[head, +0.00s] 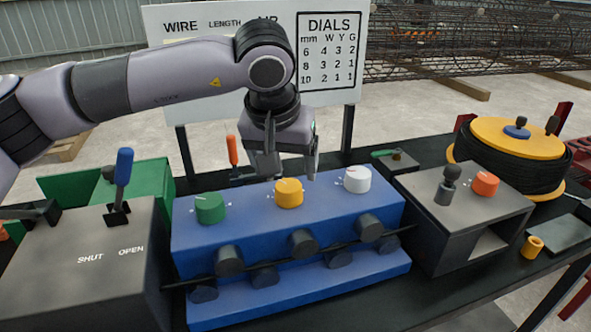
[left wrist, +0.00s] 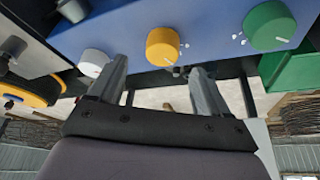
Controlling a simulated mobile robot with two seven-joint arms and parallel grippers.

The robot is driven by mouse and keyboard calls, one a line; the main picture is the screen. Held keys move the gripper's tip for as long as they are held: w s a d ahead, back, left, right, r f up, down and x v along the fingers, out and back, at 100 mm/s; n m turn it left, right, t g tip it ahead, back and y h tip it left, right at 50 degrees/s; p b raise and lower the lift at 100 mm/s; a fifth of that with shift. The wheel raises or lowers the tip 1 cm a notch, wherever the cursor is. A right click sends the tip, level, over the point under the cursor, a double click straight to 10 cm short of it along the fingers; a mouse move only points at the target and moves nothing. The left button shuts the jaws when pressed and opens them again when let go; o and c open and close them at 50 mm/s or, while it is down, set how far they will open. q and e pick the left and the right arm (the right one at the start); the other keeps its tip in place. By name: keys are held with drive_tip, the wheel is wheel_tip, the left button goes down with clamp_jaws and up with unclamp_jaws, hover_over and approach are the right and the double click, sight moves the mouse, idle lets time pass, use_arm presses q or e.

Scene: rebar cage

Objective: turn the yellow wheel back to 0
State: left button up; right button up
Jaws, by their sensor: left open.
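The yellow wheel (head: 289,194) is the middle of three dials on top of the blue block (head: 340,215). My left gripper (head: 288,168) is open and empty, pointing down just behind and above the wheel. In the left wrist view, the yellow wheel (left wrist: 162,46) lies ahead of the gap between the two spread fingers (left wrist: 158,72), which appear apart from it. Small white marks show beside the wheel, but its setting is too small to read. My right gripper is not in view.
A green dial (head: 210,207) and a white dial (head: 357,179) flank the yellow wheel. An orange-handled lever (head: 233,150) stands behind the block. A grey box with a blue lever (head: 123,168) is left; a dark box with an orange knob (head: 485,183) is right. A dials chart (head: 331,50) stands behind.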

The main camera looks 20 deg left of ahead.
sight(288, 186)
use_arm(q)
drive_tip(key=p+x, duration=0.1)
drive_tip(key=x, duration=0.5)
drive_tip(key=shift+w+a+f, duration=0.15)
drive_tip(key=shift+a+f, duration=0.05)
drive_tip(key=shift+f, duration=0.05)
drive_tip(key=c, duration=1)
